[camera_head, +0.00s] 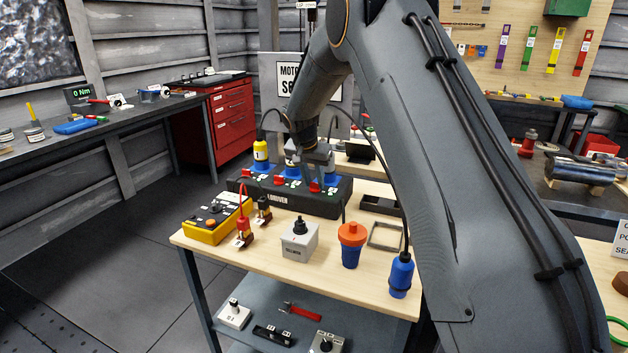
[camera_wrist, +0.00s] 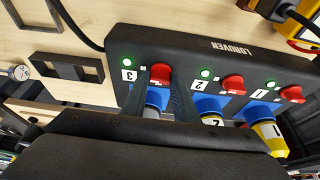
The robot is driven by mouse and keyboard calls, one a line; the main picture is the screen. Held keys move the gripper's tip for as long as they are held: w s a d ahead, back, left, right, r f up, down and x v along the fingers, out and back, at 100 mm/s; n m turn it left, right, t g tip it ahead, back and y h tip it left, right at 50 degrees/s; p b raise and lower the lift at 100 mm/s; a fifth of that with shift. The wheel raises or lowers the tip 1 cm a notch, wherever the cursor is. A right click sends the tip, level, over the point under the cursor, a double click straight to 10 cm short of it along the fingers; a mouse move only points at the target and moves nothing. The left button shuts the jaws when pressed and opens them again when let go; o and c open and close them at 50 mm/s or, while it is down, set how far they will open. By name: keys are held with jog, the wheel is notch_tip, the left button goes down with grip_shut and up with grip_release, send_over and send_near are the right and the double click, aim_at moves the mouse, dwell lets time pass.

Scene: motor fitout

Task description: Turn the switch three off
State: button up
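Small gaps seem to show beside the knob. In the head view my gripper (camera_head: 314,177) is partly hidden by my arm.
Switch two (camera_wrist: 233,83) and switch one (camera_wrist: 292,94) are to the right in the wrist view. A yellow plug (camera_head: 261,153) stands in socket one. A yellow control box (camera_head: 215,220), a grey switch box (camera_head: 299,242) and an orange-blue connector (camera_head: 351,245) stand on the table in front.

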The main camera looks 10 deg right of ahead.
jog(key=c, duration=0.5)
jog(key=shift+o, duration=0.2)
jog(key=n, duration=0.2)
jog(key=n+t+y, duration=0.1)
jog(key=n, duration=0.1)
jog(key=shift+d+r+n+y+p, duration=0.1)
jog(key=shift+d+n+y+p, duration=0.1)
jog(key=shift+n+y+p, duration=0.15)
jog(key=n+y, duration=0.1)
jog(key=n, duration=0.2)
jog(key=shift+d+n+b, duration=0.15)
jog(key=shift+n+b, duration=0.1)
jog(key=shift+b, duration=0.15)
jog(key=n+y+b, duration=0.1)
jog(key=n+b, duration=0.1)
jog(key=n+y+b, duration=0.1)
jog(key=n+b, duration=0.1)
jog(key=shift+w+d+f+n+g, duration=0.15)
jog(key=shift+f+n+g, duration=0.05)
jog(key=shift+n+g, duration=0.1)
jog(key=n+b, duration=0.2)
jog(key=n+g+y+b, duration=0.1)
jog(key=n+b, duration=0.1)
jog(key=n, duration=0.1)
jog(key=shift+r+y, duration=0.15)
jog(key=shift+y, duration=0.1)
